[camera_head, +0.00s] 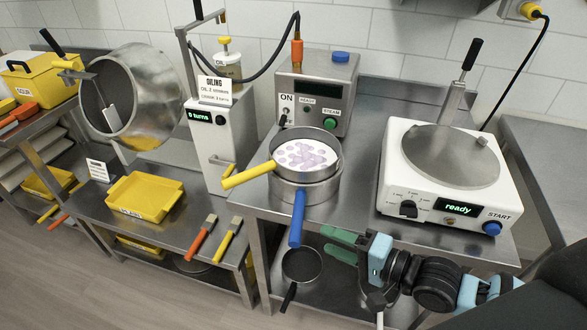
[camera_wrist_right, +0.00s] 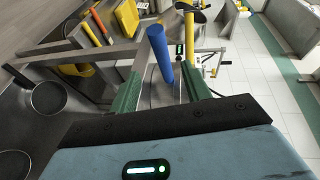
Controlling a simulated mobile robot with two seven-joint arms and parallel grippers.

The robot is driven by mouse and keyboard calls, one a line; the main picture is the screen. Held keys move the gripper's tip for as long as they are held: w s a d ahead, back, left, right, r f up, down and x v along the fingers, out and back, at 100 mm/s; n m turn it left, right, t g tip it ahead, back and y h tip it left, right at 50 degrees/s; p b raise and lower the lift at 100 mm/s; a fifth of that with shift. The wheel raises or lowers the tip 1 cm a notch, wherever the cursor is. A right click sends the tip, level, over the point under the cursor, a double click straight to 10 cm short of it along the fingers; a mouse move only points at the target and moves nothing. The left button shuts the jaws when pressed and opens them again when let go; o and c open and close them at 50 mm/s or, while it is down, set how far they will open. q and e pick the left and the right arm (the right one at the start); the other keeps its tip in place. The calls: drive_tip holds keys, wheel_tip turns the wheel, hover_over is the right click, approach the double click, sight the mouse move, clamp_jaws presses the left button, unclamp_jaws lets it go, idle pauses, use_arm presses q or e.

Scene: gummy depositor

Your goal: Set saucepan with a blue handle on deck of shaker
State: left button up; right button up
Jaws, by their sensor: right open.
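The saucepan with a blue handle (camera_head: 306,193) stands at the front left of the steel table. Its blue handle (camera_head: 297,220) points toward the front edge. A yellow-handled pan (camera_head: 335,150) with pale purple pieces in it sits on top. My right gripper (camera_head: 324,241) is open and empty, just right of the blue handle. In the right wrist view the blue handle (camera_wrist_right: 160,55) appears between the green fingers, seemingly beyond their tips. The shaker (camera_head: 395,185) is white, with a bare round steel deck (camera_head: 450,155) and a display reading "ready". My left gripper is not in view.
A steel control box (camera_head: 318,85) with a green knob stands behind the pans. A white oiling unit (camera_head: 215,150) is to their left. Black-handled pans (camera_head: 301,265) lie on the shelf below. A lever (camera_head: 465,65) rises behind the shaker deck.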

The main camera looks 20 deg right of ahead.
drive_tip(key=x, duration=0.7)
drive_tip(key=shift+w+p, duration=0.3)
drive_tip(key=shift+w, duration=0.05)
drive_tip(key=shift+r, duration=0.1)
clamp_jaws()
drive_tip(key=shift+r, duration=0.2)
idle(0.4)
